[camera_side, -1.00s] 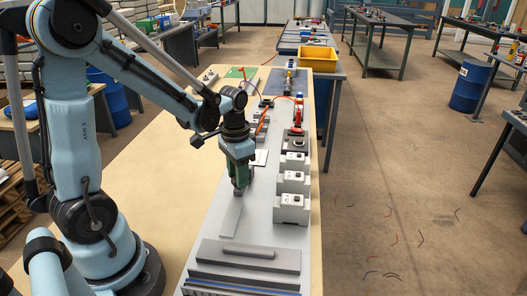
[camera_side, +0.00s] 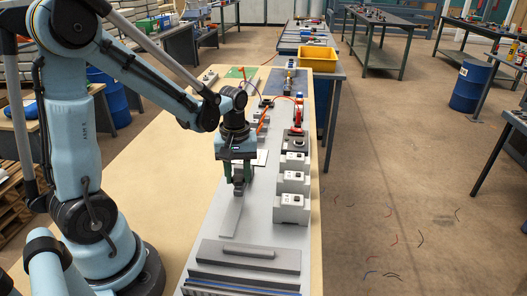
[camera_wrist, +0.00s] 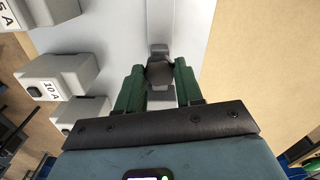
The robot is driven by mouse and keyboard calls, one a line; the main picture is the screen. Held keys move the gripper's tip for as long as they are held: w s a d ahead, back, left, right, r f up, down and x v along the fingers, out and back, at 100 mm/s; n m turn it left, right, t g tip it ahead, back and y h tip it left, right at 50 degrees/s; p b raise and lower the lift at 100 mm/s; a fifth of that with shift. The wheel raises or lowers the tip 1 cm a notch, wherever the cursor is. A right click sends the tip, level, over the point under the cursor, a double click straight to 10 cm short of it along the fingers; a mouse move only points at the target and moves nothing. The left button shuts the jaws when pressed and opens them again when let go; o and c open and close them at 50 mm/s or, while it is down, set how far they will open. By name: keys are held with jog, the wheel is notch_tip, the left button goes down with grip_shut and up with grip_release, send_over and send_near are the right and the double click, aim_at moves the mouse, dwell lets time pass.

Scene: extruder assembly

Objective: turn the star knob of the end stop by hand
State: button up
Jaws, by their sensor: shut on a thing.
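My gripper (camera_side: 237,178) is over the grey plate of the bench, with its jaws pointing down. In the wrist view its two green fingers (camera_wrist: 160,82) are shut on the dark star knob (camera_wrist: 160,72), one on each side. The grey end stop (camera_wrist: 159,49) shows just beyond the knob, at the end of a pale rail strip. In the side view the rail (camera_side: 231,216) runs from under the gripper toward the front. The knob's lobes are mostly hidden between the fingers.
Several grey blocks with square tops (camera_side: 292,208) stand in a row to the right; one is labelled 10 A in the wrist view (camera_wrist: 62,80). A dark grey raised bar (camera_side: 248,254) lies at the front. A yellow bin (camera_side: 318,59) stands at the back.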

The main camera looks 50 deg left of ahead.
jog(key=o, duration=0.8)
jog(key=shift+o, duration=0.2)
